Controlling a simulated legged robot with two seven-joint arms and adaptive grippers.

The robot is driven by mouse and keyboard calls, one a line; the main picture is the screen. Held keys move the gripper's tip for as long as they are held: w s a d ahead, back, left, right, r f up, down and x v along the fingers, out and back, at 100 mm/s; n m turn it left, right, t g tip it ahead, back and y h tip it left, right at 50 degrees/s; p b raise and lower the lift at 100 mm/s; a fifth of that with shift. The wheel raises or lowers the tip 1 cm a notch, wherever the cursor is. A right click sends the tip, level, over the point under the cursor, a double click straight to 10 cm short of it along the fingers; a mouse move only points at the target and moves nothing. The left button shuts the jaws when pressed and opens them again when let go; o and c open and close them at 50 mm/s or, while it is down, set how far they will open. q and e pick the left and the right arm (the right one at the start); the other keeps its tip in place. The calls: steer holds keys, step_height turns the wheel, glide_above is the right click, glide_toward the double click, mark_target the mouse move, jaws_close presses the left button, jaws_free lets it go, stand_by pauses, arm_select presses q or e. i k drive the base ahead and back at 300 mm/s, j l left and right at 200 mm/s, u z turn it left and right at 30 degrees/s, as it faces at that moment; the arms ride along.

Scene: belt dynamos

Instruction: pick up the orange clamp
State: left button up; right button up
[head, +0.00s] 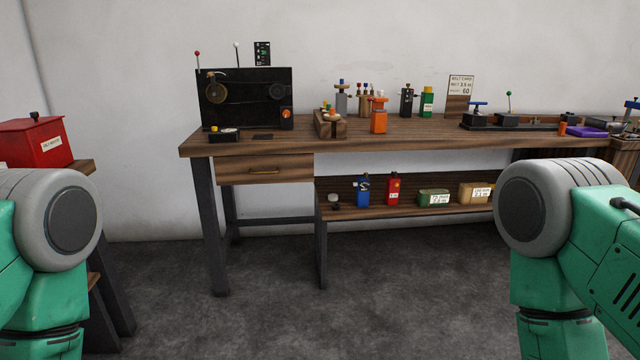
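An orange object that looks like the clamp (379,119) stands upright on the wooden workbench (300,142), right of a small wooden rack (329,126). It is small in the head view, so its jaws cannot be made out. Parts of both my green and grey arms show at the lower left and lower right edges, well in front of the bench and far from the clamp. Neither gripper is in the picture.
A black panel machine (245,99) stands on the bench's left end. Several bottles and tools stand behind the clamp. A lower shelf (400,212) holds boxes and bottles. A red box (37,142) stands at left. The floor (400,290) before the bench is clear.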

mark_target(379, 117)
steer(key=i+j+z, duration=0.1)
steer(key=i+z, duration=0.3)
steer(key=i, duration=1.45)
steer(key=i+l+u, duration=0.1)
steer(key=i, duration=0.3)
steer(key=l, duration=0.1)
